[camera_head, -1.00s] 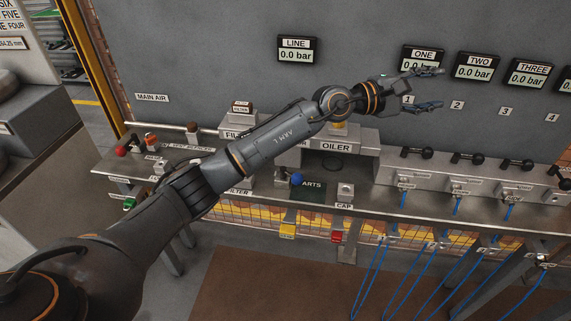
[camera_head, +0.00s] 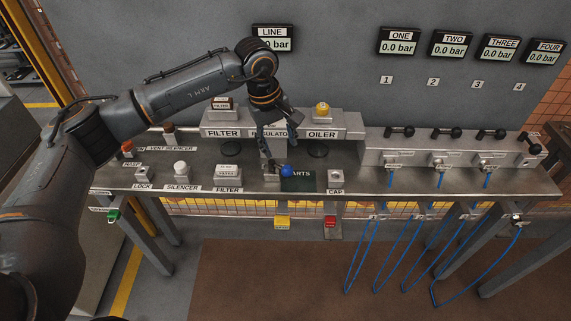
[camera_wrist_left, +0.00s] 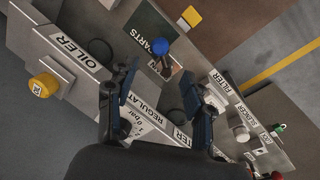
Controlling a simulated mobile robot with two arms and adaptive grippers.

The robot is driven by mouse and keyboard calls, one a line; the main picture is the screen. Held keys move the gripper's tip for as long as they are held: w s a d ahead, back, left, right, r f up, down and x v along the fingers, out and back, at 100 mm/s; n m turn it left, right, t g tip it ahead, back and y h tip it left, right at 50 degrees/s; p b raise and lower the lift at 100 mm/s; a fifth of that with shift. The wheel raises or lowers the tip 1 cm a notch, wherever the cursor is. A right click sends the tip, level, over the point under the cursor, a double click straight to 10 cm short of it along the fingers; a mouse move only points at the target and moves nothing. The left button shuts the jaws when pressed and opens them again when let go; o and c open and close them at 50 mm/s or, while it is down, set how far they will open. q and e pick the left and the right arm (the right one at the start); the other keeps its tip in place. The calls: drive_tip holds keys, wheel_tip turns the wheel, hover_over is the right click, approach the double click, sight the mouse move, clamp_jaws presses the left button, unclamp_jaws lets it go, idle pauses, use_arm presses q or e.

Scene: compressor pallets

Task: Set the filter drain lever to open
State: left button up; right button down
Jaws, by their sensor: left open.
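A blue ball knob (camera_head: 287,171) stands at the bench front, beside the dark PARTS mat (camera_head: 299,182). In the left wrist view the knob (camera_wrist_left: 160,46) shows on a short metal stem, just beyond my fingertips. No readable label marks it as the filter drain lever. The FILTER unit (camera_head: 222,134) sits left of the regulator (camera_head: 268,150). My left gripper (camera_head: 279,140) points down in front of the regulator, open and empty, behind and above the blue knob. In the wrist view its fingers (camera_wrist_left: 160,72) are spread. My right gripper is out of view.
The OILER (camera_head: 322,134) has a yellow cap (camera_head: 322,108). A white SILENCER piece (camera_head: 180,168) and a FILTER block (camera_head: 228,171) stand left of the knob, the CAP stand (camera_head: 335,178) right. Black-handled valves (camera_head: 446,133) with blue hoses line the right side.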

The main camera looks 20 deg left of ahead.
sight(287, 168)
use_arm(q)
drive_tip(key=f, duration=0.3)
drive_tip(key=w+d+f+p, duration=0.1)
drive_tip(key=f, duration=0.6)
drive_tip(key=shift+w+d, duration=0.2)
clamp_jaws()
